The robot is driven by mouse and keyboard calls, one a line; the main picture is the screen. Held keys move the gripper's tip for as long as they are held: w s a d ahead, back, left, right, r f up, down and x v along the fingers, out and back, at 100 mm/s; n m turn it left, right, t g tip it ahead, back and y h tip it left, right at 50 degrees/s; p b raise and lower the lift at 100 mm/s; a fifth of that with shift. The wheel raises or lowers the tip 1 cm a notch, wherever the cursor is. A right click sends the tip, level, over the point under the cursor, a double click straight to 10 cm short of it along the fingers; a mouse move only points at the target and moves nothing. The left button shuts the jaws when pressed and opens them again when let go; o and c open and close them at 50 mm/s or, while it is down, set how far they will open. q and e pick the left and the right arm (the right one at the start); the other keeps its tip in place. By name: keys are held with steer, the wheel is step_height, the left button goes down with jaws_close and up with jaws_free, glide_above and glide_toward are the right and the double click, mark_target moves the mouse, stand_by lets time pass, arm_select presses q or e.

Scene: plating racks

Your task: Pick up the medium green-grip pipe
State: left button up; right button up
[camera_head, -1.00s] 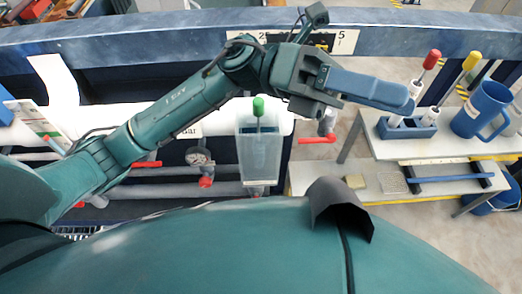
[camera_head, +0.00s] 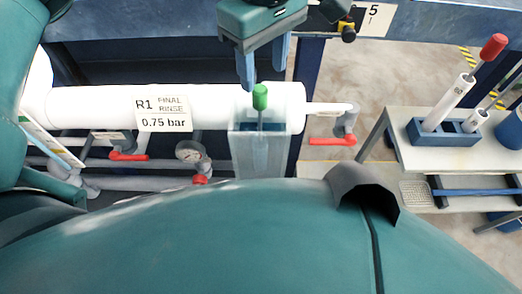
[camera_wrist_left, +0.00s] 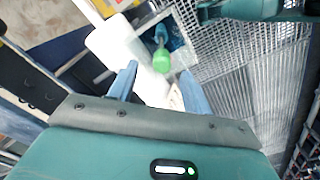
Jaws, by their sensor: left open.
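The green-grip pipe's bright green handle (camera_head: 260,97) stands upright on a thin dark stem. Its lower part goes down into a clear bluish holder (camera_head: 240,155) in front of the white pipe labelled R1. My left gripper (camera_head: 263,76) is open, with its two blue fingers pointing down just above and around the level of the handle's top. In the left wrist view the green handle (camera_wrist_left: 161,62) shows between and beyond the open fingers, with a gap on both sides. I cannot tell any contact. My right gripper is not in view.
A red-grip pipe (camera_head: 464,80) and another white pipe (camera_head: 474,122) stand in a blue rack (camera_head: 445,135) on a grey bench at the right. Red valve levers (camera_head: 331,141) and a gauge (camera_head: 190,152) sit near the holder. A blue beam (camera_head: 180,20) runs behind.

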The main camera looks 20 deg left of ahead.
mark_target(260, 102)
arm_select(q)
step_height(260, 102, down, 3)
steer(key=shift+f, duration=0.1)
steer(key=shift+a+f, duration=0.15)
steer(key=shift+f, duration=1.15)
steer(key=shift+a+f, duration=0.15)
steer(key=shift+f, duration=1.15)
steer(key=shift+s, duration=0.1)
steer(key=shift+c, duration=0.6)
jaws_close()
steer(key=shift+r, duration=0.1)
